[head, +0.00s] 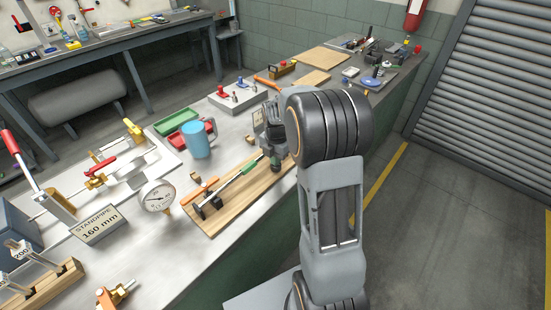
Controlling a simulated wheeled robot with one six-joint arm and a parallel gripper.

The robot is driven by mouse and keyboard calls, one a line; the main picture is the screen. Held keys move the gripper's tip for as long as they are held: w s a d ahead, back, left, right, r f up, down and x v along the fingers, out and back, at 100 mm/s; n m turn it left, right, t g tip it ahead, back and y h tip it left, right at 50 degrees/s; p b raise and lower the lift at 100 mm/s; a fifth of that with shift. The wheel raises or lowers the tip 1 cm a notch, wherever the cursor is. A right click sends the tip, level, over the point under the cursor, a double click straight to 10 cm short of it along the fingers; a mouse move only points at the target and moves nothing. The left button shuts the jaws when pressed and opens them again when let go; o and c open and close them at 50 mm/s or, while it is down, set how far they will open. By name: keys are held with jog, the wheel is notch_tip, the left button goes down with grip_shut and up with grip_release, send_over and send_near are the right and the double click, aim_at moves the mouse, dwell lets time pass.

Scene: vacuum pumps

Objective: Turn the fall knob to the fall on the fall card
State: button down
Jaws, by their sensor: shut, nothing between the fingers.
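My gripper (275,163) points down over the far right end of a wooden board (251,198); it is small and dark in this view, and it is shut with nothing seen in it. An orange winged piece (199,189), possibly the fall knob, is at the board's left end; I cannot tell for sure.
A round gauge (157,197) and a sign reading "STANDPIPE 160 mm" (98,225) stand left of the board. A blue mug (196,140), green tray (176,122) and red tray (208,132) are behind it. The bench front edge is clear.

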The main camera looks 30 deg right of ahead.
jog(key=n, duration=0.4)
dwell(0.3)
jog(key=c, duration=1.4)
grip_release()
jog(key=shift+r, duration=0.2)
jog(key=shift+r+p, duration=0.8)
jog(key=shift+p, duration=0.05)
jog(key=shift+r, duration=0.15)
